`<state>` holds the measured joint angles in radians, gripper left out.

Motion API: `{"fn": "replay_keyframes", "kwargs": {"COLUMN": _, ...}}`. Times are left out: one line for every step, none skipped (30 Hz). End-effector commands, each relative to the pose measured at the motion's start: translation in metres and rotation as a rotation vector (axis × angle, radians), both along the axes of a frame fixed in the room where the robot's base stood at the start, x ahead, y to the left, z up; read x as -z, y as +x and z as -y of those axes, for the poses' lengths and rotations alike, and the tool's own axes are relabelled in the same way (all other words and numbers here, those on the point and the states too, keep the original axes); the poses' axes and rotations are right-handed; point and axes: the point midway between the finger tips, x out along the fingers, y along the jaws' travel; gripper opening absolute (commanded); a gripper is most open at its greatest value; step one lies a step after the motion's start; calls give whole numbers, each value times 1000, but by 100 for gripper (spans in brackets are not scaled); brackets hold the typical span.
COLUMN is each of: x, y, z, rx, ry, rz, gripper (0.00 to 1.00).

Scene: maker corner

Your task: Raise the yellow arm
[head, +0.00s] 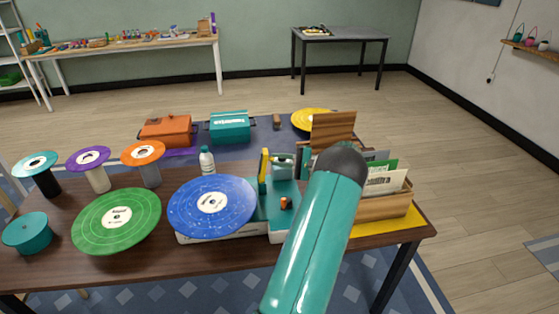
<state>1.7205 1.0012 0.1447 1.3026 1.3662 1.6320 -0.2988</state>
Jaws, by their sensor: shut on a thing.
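The yellow arm (263,174) stands nearly upright on the teal deck of a record player (273,212), just right of the large blue record (212,205). My gripper (270,159), pale and small in this view, reaches in from the right and is shut on the upper part of the yellow arm. My own teal arm link and dark joint cover the right side of the player. The finger contact is too small to see in detail.
A small orange part (286,203) sits on the deck near the yellow arm. A water bottle (207,162) stands behind the blue record. A wooden record crate (384,206) is close on the right. A green record (117,220) lies left. Floor beyond the table is clear.

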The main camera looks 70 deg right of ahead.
Motion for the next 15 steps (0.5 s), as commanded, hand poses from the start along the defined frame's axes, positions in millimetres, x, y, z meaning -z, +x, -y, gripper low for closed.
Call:
{"fn": "replay_keyframes", "kwargs": {"x": 1, "y": 2, "z": 0, "rx": -1, "ry": 1, "rz": -1, "gripper": 0}}
{"fn": "replay_keyframes", "kwargs": {"x": 1, "y": 2, "z": 0, "rx": -1, "ry": 1, "rz": -1, "gripper": 0}}
{"fn": "replay_keyframes", "kwargs": {"x": 1, "y": 2, "z": 0, "rx": -1, "ry": 1, "rz": -1, "gripper": 0}}
{"fn": "replay_keyframes", "kwargs": {"x": 1, "y": 2, "z": 0, "rx": 0, "ry": 1, "rz": -1, "gripper": 0}}
{"fn": "replay_keyframes", "kwargs": {"x": 1, "y": 2, "z": 0, "rx": -1, "ry": 1, "rz": -2, "gripper": 0}}
{"fn": "replay_keyframes", "kwargs": {"x": 1, "y": 2, "z": 0, "rx": -1, "ry": 1, "rz": -2, "gripper": 24}}
{"fn": "replay_keyframes", "kwargs": {"x": 1, "y": 2, "z": 0, "rx": -1, "ry": 2, "rz": -2, "gripper": 30}}
{"fn": "replay_keyframes", "kwargs": {"x": 1, "y": 2, "z": 0, "rx": -1, "ry": 1, "rz": -2, "gripper": 36}}
{"fn": "replay_keyframes", "kwargs": {"x": 1, "y": 2, "z": 0, "rx": -1, "ry": 1, "rz": -2, "gripper": 39}}
{"fn": "replay_keyframes", "kwargs": {"x": 1, "y": 1, "z": 0, "rx": 0, "ry": 1, "rz": -2, "gripper": 39}}
{"fn": "replay_keyframes", "kwargs": {"x": 1, "y": 1, "z": 0, "rx": 0, "ry": 1, "rz": -2, "gripper": 39}}
{"fn": "replay_keyframes", "kwargs": {"x": 1, "y": 1, "z": 0, "rx": 0, "ry": 1, "rz": -2, "gripper": 39}}
{"fn": "replay_keyframes", "kwargs": {"x": 1, "y": 1, "z": 0, "rx": 0, "ry": 1, "rz": -2, "gripper": 39}}
{"fn": "replay_keyframes", "kwargs": {"x": 1, "y": 1, "z": 0, "rx": 0, "ry": 1, "rz": -2, "gripper": 39}}
{"fn": "replay_keyframes", "kwargs": {"x": 1, "y": 1, "z": 0, "rx": 0, "ry": 1, "rz": -2, "gripper": 39}}
